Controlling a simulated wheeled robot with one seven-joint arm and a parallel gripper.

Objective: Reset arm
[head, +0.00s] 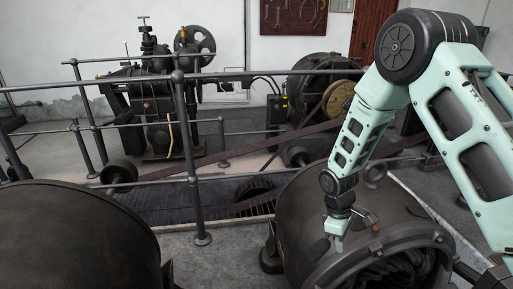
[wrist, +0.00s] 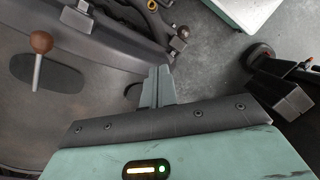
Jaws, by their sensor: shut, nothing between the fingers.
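My gripper (head: 338,241) is at the end of my mint-green arm, in the right half of the head view. It is low beside the top of a large dark dynamo (head: 300,212). In the wrist view my gripper's fingers (wrist: 157,78) are together with nothing between them. The dynamo's dark casing (wrist: 65,120) fills the left of that view, with a brown-knobbed lever (wrist: 40,45) on it. I cannot tell whether the fingertips touch the casing.
Another large dark drum (head: 75,235) stands at the front left. A metal railing (head: 192,160) crosses the middle, with a belt (head: 225,153) behind it. A governor machine (head: 160,100) and another dynamo (head: 320,85) stand farther back. Grey floor (head: 225,250) is free between the front drums.

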